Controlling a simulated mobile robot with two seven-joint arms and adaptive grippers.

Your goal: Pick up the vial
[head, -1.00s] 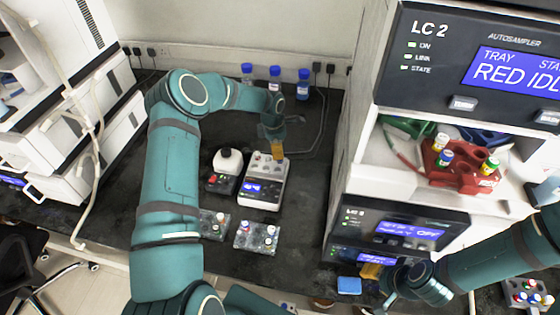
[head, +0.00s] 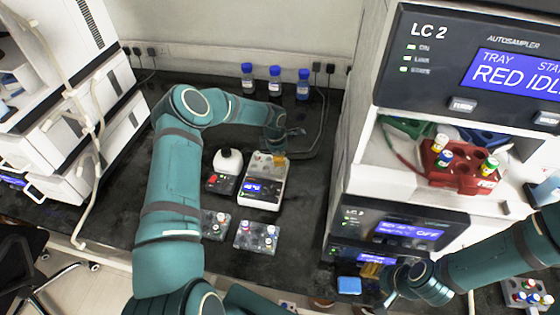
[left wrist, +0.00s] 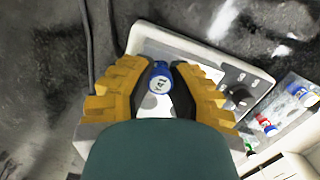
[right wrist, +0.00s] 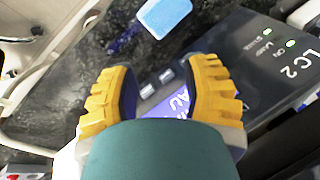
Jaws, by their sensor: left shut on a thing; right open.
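The vial (left wrist: 160,78) has a blue cap with dark marks on its white top, seen from above in the left wrist view. My left gripper (left wrist: 163,72) is shut on it, one yellow finger on each side. In the head view my left gripper (head: 280,160) is at the far right corner of the white device (head: 261,195), and the vial cannot be made out there. Whether the vial still touches the device is unclear. My right gripper (right wrist: 158,76) is open and empty, in front of the LC unit at the right in the head view (head: 371,270).
Two clear racks with vials (head: 257,246) (head: 216,232) lie in front of the device. A small dark unit with a white top (head: 227,163) stands left of it. Blue-capped bottles (head: 275,84) stand at the back. A red tray (head: 455,168) holds vials in the LC 2 bay.

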